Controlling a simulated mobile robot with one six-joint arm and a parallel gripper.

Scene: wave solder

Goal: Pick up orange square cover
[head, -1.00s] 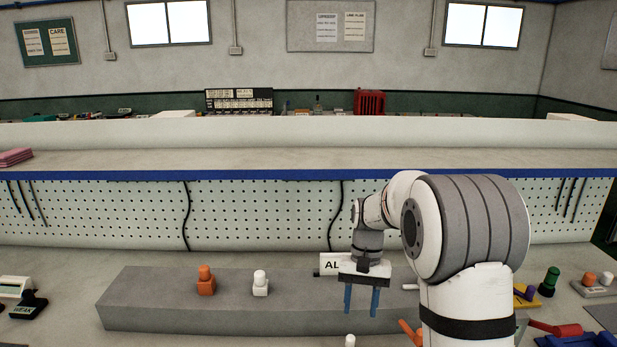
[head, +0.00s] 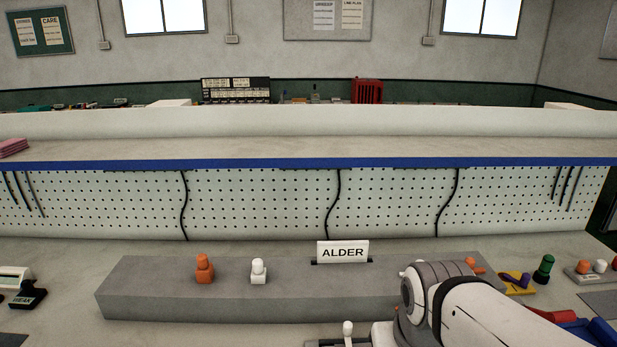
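An orange square cover with a round knob on top (head: 205,275) stands upright on the long grey block, left of its middle. A white piece of the same shape (head: 259,272) stands just to its right. Another orange piece (head: 474,265) shows at the right end of the block, partly hidden behind my arm; its shape is unclear. My arm reaches in low at the lower right, apart from the cover on the left. My gripper is not in view, so I cannot see its fingers.
The grey block (head: 150,295) carries a sign reading ALDER (head: 343,251). A white knobbed piece (head: 347,329) stands in front of it. Green (head: 544,267) and purple pieces stand at the right, with red and blue handles in front. A black labelled device (head: 27,296) is at left.

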